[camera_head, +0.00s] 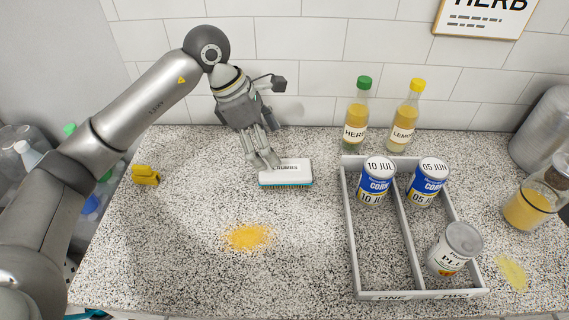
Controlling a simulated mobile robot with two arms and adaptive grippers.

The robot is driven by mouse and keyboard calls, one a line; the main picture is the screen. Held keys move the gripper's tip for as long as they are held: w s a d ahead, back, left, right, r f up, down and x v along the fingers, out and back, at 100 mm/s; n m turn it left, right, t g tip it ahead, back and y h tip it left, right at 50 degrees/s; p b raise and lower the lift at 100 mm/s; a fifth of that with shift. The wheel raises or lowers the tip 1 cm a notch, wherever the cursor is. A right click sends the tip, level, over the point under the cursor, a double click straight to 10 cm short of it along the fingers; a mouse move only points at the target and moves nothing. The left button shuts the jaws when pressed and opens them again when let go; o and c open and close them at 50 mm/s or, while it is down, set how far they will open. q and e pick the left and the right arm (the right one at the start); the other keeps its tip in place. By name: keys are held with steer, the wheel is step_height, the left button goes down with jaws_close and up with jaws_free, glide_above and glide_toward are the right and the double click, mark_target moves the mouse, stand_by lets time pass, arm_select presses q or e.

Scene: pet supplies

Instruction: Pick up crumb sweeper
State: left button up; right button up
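The crumb sweeper (289,174) is a white block labelled "CRUMBS" with a blue-green bristle edge below. It lies on the speckled counter, left of the grey tray. My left gripper (265,160) comes down from above at the sweeper's left end. Its fingertips overlap the sweeper's upper left edge in this view. I cannot tell whether they touch or grip it. My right gripper is not in view.
Yellow-orange crumbs (248,236) lie in front of the sweeper. A grey divided tray (350,230) holds several cans. Two bottles, herb (356,118) and lemon (406,118), stand behind it. A yellow object (146,175) lies at left. A jar (529,208) stands at right.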

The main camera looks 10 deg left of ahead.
mark_target(283, 168)
arm_select(q)
steer(key=shift+x, duration=1.1)
steer(key=shift+d+f+p, duration=0.35)
steer(key=shift+f, duration=0.25)
steer(key=p+x, duration=0.1)
steer(key=x, duration=0.2)
steer(key=shift+d+f, duration=0.15)
steer(key=shift+f, duration=0.1)
steer(key=shift+w+d+f, duration=0.1)
steer(key=shift+d+f, duration=0.1)
steer(key=shift+f, duration=0.3)
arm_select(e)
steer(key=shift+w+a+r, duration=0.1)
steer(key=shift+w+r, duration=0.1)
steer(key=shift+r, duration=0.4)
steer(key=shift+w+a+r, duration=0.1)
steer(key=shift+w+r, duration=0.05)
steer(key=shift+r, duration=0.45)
arm_select(q)
steer(key=shift+c, duration=1)
steer(key=c, duration=1)
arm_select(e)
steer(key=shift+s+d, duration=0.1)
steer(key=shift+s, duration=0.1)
